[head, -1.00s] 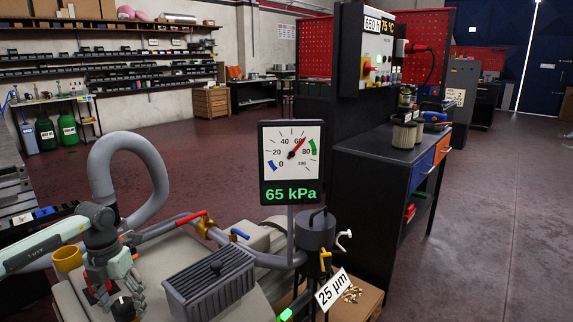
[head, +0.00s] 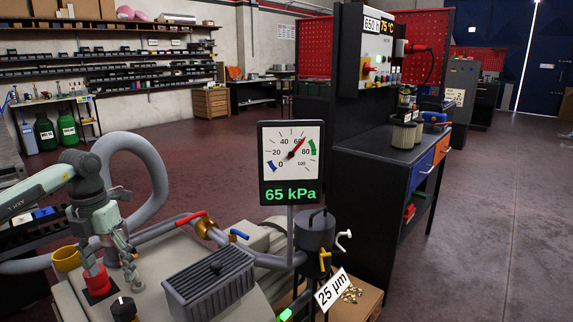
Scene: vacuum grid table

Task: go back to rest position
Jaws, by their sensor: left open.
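My left gripper (head: 118,266) is open and empty at the lower left of the head view. It points down above the grey top of the pump unit (head: 150,290), beside a red knob (head: 97,281) on a dark base. A black knob (head: 124,308) sits in front of the gripper. My right gripper is not in view.
A gauge (head: 291,162) reading 65 kPa stands on a post right of the gripper. A ribbed grey box (head: 208,283) and a thick grey hose (head: 150,165) are close by. A black workbench (head: 375,160) stands at right.

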